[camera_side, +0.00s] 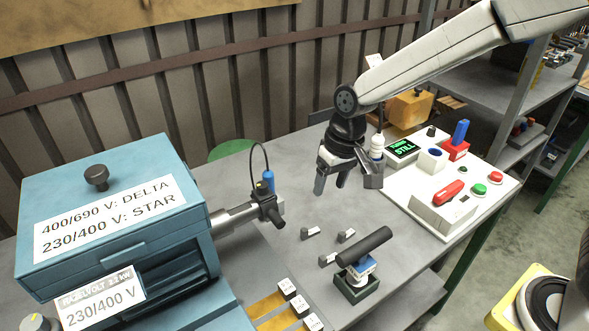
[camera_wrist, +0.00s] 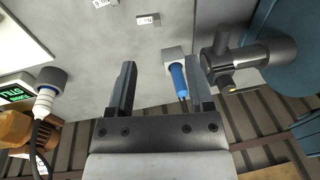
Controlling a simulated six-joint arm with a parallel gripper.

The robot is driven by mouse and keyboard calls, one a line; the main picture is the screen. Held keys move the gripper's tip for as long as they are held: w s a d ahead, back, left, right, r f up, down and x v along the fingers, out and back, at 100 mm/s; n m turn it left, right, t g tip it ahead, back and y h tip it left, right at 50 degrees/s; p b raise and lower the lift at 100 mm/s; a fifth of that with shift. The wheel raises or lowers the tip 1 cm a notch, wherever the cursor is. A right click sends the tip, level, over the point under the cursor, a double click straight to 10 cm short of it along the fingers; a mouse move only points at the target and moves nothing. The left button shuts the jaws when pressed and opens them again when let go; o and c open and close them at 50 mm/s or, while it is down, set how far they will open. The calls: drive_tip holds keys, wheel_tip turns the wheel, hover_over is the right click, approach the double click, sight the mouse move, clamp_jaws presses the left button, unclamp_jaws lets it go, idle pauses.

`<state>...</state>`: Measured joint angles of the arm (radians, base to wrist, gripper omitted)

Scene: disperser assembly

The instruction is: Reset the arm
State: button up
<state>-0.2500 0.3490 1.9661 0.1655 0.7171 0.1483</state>
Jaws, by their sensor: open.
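My gripper (camera_side: 345,184) hangs above the grey table, pointing down, with its two fingers apart and nothing between them. In the wrist view its open fingers (camera_wrist: 162,82) stand over bare tabletop, with a blue-handled piece on a light block (camera_wrist: 178,75) beside the right finger. A blue motor housing (camera_side: 110,215) stands at the left, marked "400/690 V: DELTA" and "230/400 V: STAR". Its shaft (camera_side: 233,218) ends in a dark fitting (camera_side: 266,206), apart from my gripper. The dark fitting also shows at the right of the wrist view (camera_wrist: 222,55).
A white panel (camera_side: 405,195) at the right carries a green-lit display (camera_side: 402,148), a red switch (camera_side: 447,192) and buttons. A dark cylinder (camera_side: 364,246) lies on a stand in front. Small grey blocks (camera_side: 346,236) and labelled blocks (camera_side: 287,288) lie nearby. An orange box (camera_side: 411,108) stands behind.

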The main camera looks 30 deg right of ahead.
drive_tip(key=s+d+f+t+h, duration=0.1)
drive_tip(key=s+d+f, duration=0.2)
drive_tip(key=s+d, duration=0.9)
drive_tip(key=shift+s+d+t+h, duration=0.2)
drive_tip(key=shift+s+t+h, duration=0.1)
drive_tip(key=shift+s, duration=0.15)
